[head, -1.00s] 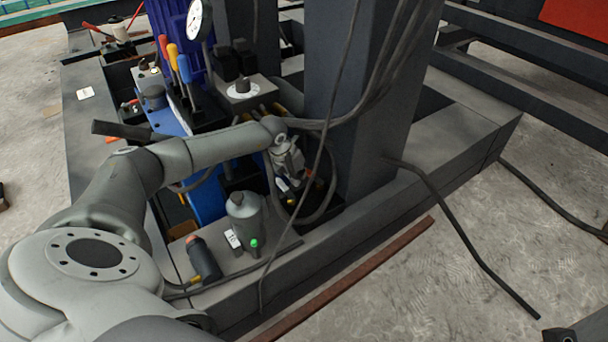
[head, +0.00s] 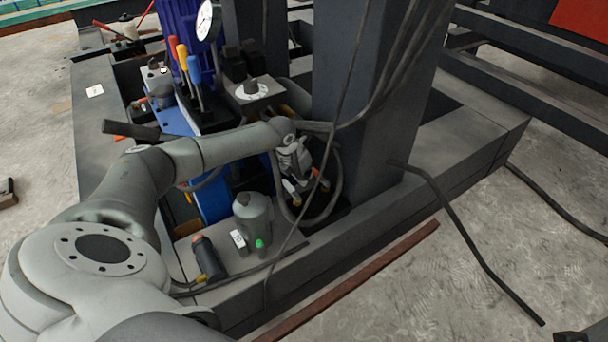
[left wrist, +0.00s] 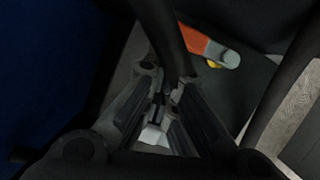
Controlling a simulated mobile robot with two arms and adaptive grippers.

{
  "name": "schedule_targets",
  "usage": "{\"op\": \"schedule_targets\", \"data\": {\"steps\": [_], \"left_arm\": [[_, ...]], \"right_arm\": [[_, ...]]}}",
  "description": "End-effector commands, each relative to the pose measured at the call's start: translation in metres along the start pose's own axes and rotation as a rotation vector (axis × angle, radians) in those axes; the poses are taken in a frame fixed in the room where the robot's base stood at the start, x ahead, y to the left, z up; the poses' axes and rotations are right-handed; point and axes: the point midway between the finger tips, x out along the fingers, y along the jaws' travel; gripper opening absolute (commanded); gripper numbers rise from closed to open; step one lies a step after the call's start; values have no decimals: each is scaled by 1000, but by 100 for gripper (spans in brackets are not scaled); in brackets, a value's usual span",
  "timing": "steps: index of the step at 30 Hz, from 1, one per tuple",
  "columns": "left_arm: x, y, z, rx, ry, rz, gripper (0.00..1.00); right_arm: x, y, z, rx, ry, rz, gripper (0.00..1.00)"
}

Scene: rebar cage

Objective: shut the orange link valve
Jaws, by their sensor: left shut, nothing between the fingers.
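The orange lever of the link valve (left wrist: 205,45) shows in the left wrist view, above and to the right of the fingers. It has a pale rounded end and a yellow piece beside it. In the head view a small orange spot, likely the same valve (head: 315,173), sits just right of my left gripper (head: 298,180), low by the column foot. In the wrist view my left gripper (left wrist: 163,100) is shut and empty, apart from the lever. A dark hose (left wrist: 165,35) passes between gripper and lever. The valve body is mostly hidden. My right gripper is out of view.
Coloured levers (head: 184,62) stand behind the forearm.

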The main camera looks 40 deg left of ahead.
Motion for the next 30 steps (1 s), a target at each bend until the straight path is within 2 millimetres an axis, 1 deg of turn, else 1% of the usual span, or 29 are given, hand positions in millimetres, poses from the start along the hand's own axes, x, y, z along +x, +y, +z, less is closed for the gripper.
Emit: {"op": "schedule_targets", "data": {"steps": [6,12,16,20,27,30], "left_arm": [[-4,-10,-3,1,1,-1,0],[-4,-13,-6,1,1,-1,0],[-13,-12,-5,1,0,-1,0],[-32,-12,-5,3,-1,0,0],[-80,-11,-5,1,-1,2,0],[-97,-11,-5,2,0,1,0]], "right_arm": [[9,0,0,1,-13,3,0],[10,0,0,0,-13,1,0],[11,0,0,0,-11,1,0],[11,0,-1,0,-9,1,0],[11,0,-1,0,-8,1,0],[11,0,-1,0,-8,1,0]]}}
